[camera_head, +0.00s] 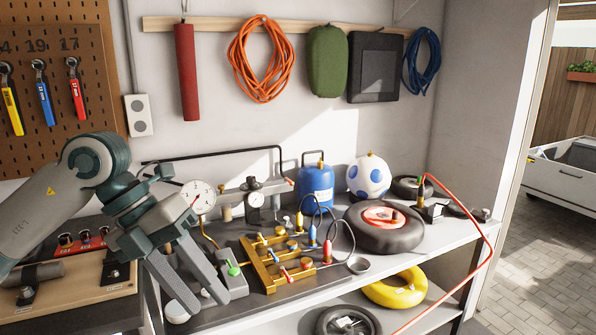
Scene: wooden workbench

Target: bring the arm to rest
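My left arm (112,190) comes in from the left. Its gripper (207,302) hangs over the left part of the bench, fingers pointing down and to the right. The two fingers are apart, with no thing visible between them. A grey box with a green knob (233,268) is close beside the right finger; I cannot tell whether they touch. My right arm and gripper are out of view.
A brass valve manifold (262,270), blue tank (317,186), white-and-blue ball (369,176) and wheel (384,228) stand on the bench right of the gripper. A pressure gauge (198,197) is close behind it. A yellow tyre (396,289) lies on the lower shelf.

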